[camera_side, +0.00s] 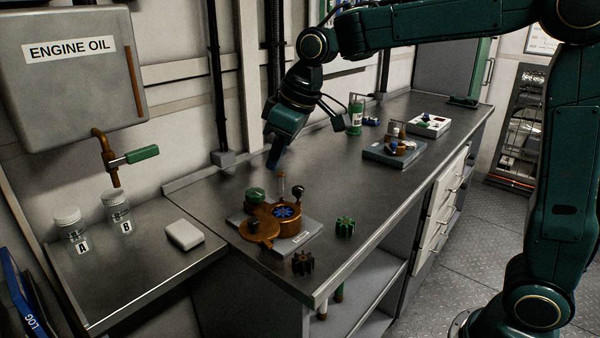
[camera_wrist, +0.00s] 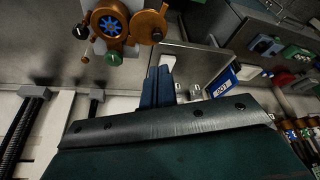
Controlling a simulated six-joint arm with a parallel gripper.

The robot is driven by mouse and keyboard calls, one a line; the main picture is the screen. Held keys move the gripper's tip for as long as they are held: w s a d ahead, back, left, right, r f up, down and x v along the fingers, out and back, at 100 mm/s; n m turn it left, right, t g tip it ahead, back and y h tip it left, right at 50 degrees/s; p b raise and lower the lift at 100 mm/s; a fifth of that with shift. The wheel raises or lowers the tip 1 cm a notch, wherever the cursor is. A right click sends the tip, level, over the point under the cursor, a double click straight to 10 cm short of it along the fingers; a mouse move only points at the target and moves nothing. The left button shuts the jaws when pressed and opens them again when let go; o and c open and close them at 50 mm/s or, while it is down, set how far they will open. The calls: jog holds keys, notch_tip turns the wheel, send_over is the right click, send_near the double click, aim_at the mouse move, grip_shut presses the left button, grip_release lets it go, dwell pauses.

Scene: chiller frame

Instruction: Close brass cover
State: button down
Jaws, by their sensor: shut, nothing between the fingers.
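The brass cover (camera_side: 259,229) is a round disc swung out to the front left of the brass pump housing (camera_side: 297,224). The housing is uncovered and a blue gear (camera_side: 286,211) shows inside it. In the wrist view the cover (camera_wrist: 146,24) lies to the right of the housing, beside the blue gear (camera_wrist: 108,25). My gripper (camera_side: 274,161) is shut and empty, above the bench behind the pump, apart from it. In the wrist view its fingertips (camera_wrist: 158,72) are together, below the cover in the picture.
A green knob (camera_side: 256,196) and a black ball knob (camera_side: 298,192) stand up at the pump. A green gear (camera_side: 345,227) and a dark gear (camera_side: 302,263) lie near the bench's front edge. A second device (camera_side: 394,152) stands farther back. The bench between is clear.

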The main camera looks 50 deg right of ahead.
jog(key=w+a+f+n, duration=0.1)
jog(key=w+a+f, duration=0.2)
jog(key=w, duration=0.5)
jog(key=shift+a+f+n+y, duration=0.2)
jog(key=shift+f+n+y, duration=0.1)
jog(key=shift+f, duration=0.6)
jog(key=shift+f, duration=0.15)
send_over(246, 231)
jog(key=shift+f, duration=4.7)
